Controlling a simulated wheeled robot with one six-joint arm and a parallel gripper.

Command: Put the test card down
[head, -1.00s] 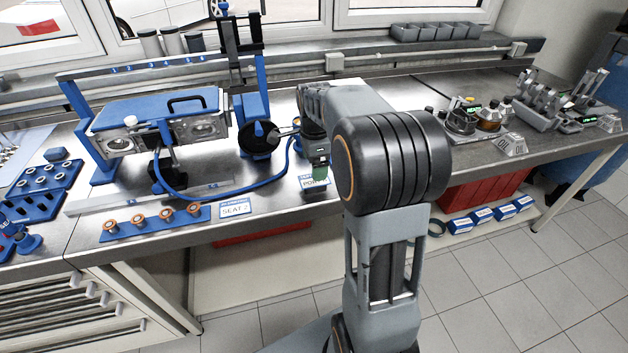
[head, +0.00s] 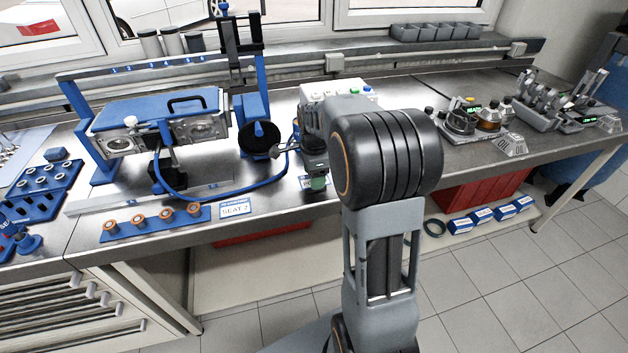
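My gripper (head: 316,168) points down over the front part of the bench, right of the blue hose. Its fingers are mostly hidden by my own arm and too small to read. A small green piece (head: 317,184) shows at its tip; I cannot tell whether it is held. Another card, marked "SEAT 2" (head: 236,209), lies by the bench's front edge to the left. I cannot tell which piece is the test card.
A cylinder head (head: 185,137) sits in a blue fixture at the left, with a blue hose (head: 262,190) curving toward my gripper. A blue strip (head: 155,225) holds several copper-coloured parts. A white box with coloured buttons (head: 335,90) stands behind my arm. The bench right of my arm is partly clear.

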